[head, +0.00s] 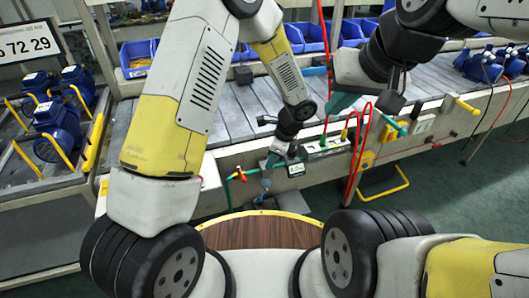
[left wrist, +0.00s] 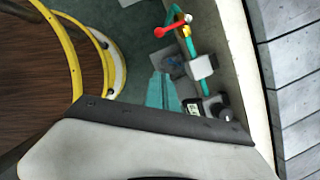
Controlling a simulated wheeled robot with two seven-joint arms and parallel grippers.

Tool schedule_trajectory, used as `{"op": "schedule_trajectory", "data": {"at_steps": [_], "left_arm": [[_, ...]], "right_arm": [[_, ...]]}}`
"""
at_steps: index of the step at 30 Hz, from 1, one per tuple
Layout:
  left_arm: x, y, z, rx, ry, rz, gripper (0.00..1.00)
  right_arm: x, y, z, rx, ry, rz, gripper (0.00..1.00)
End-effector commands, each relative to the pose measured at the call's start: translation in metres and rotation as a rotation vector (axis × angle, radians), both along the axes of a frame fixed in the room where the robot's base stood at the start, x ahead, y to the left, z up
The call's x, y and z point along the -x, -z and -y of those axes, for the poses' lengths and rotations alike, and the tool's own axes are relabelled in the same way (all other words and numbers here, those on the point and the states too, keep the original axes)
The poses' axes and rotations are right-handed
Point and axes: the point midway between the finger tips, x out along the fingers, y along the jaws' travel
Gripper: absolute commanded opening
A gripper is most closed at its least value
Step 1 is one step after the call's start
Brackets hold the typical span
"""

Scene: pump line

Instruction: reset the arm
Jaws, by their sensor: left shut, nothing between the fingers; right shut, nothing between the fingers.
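My left arm rises from the left and bends down to the bench front in the head view. My left gripper (head: 269,162) is shut and empty, pointing down beside the front edge of the bench. Its teal fingers (left wrist: 163,91) show closed together in the left wrist view, with nothing between them. My right arm reaches in from the upper right. My right gripper (head: 338,104) has teal fingers over the conveyor, near the red hose; it is shut and holds nothing visible. Part of it is hidden by its own wrist.
A conveyor bench (head: 240,114) crosses behind the grippers. A teal pipe with a red handle (left wrist: 168,28) is close to my left gripper. A red hose (head: 358,150) hangs near the right one. Blue pumps (head: 57,122) stand on a rack at left. Blue bins (head: 306,37) are behind.

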Motion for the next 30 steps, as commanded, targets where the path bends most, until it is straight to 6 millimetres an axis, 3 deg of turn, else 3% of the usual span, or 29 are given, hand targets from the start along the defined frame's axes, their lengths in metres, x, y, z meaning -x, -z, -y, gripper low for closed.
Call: {"op": "schedule_trajectory", "data": {"at_steps": [3,14,17,22,30], "left_arm": [[0.001,-0.018,0.005,0.001,-0.001,0.002,0.00],[0.001,-0.040,0.004,0.010,-0.033,0.013,0.00],[0.000,-0.067,-0.010,0.042,-0.125,0.047,0.00],[0.007,-0.136,-0.050,0.143,-0.399,0.140,0.00],[0.050,-0.229,-0.113,0.346,-0.866,0.271,0.00]], "right_arm": [[0.000,0.000,0.000,0.001,-0.001,0.000,0.00],[0.000,0.000,0.000,0.001,-0.001,0.000,0.00],[0.000,0.000,0.000,0.001,-0.001,0.000,0.00],[0.000,0.000,0.000,0.000,0.000,0.000,0.00],[0.000,0.000,0.000,0.001,-0.001,0.000,0.00]]}}
